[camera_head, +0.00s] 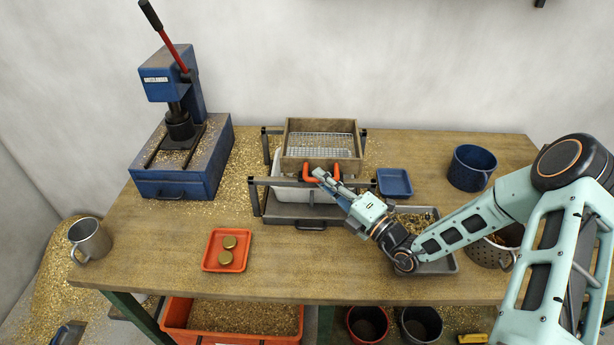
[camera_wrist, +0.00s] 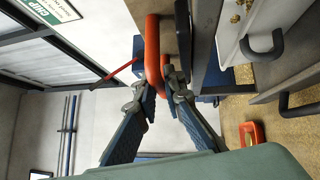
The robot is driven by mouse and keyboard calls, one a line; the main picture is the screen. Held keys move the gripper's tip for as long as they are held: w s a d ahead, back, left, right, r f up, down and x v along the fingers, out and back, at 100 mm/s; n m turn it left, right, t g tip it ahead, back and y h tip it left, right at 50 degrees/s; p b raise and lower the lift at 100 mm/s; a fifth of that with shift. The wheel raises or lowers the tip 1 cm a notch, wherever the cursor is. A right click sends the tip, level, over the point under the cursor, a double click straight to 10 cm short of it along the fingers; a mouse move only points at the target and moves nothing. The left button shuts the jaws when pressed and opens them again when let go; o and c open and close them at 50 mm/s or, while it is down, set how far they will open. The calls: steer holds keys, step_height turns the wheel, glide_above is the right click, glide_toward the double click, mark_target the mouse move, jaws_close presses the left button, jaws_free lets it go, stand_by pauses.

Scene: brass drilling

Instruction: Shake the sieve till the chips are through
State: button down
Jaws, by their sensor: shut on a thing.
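The sieve (camera_head: 320,127) is a wooden box with a wire mesh bottom, set in a dark rail frame (camera_head: 258,182) at the back middle of the bench. Its mesh looks mostly bare, and I cannot tell whether chips lie on it. An orange-red handle sticks out of its front. My gripper (camera_head: 322,177) is shut on the handle, and the wrist view shows the handle (camera_wrist: 153,55) between the two fingers (camera_wrist: 160,85). A white bin (camera_head: 290,193) stands under the sieve, partly hidden by the rails and my gripper.
A grey tray (camera_head: 438,268) of brass bits lies under my forearm. A small blue tray (camera_head: 394,182) and a blue pot (camera_head: 472,168) stand to the right. A red tray (camera_head: 225,250) with two brass discs lies front left. A blue press (camera_head: 185,150) stands at the back left. Chips litter the bench.

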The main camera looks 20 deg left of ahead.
steer(key=shift+w+d, duration=0.1)
steer(key=shift+d, duration=0.25)
steer(key=c, duration=2)
jaws_free()
steer(key=v, duration=1.2)
